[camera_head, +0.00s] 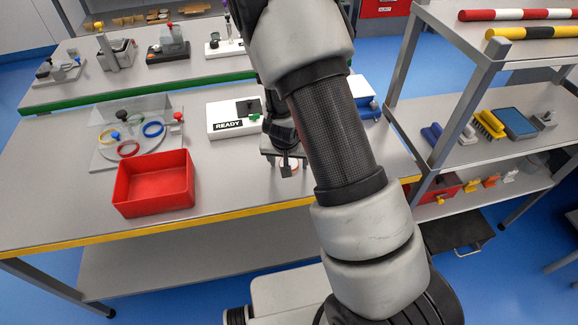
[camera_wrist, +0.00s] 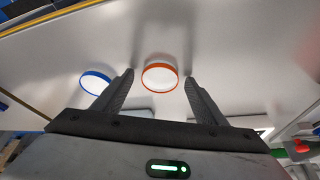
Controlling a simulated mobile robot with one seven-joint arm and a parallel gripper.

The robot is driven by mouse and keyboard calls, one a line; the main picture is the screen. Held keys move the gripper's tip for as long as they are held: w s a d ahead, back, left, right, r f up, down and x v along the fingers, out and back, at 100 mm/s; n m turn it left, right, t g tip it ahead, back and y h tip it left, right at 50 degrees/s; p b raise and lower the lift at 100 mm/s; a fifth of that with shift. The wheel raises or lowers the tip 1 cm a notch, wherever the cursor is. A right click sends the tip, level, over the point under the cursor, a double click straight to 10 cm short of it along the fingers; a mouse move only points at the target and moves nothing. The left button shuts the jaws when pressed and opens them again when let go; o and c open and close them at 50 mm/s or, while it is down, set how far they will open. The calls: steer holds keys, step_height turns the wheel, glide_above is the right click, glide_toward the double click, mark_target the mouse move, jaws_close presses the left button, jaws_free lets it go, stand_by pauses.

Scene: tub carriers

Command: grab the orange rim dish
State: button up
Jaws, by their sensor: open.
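The orange rim dish (camera_wrist: 160,76) is a round white dish with an orange rim. In the wrist view it lies on the grey table between and just beyond my fingertips. My gripper (camera_wrist: 159,80) is open and empty, with one finger on each side of the dish in the picture; I see no contact. In the head view my gripper (camera_head: 284,166) hangs low over the table's front part, and the dish (camera_head: 293,168) is partly hidden behind it.
A blue-rimmed dish (camera_wrist: 96,82) lies close outside the left finger in the wrist view. On the table in the head view are a red bin (camera_head: 153,198), a white READY box (camera_head: 225,131) and a plate with coloured rings (camera_head: 104,158). A shelf (camera_head: 455,147) stands at right.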

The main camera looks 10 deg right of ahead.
steer(key=c, duration=1.1)
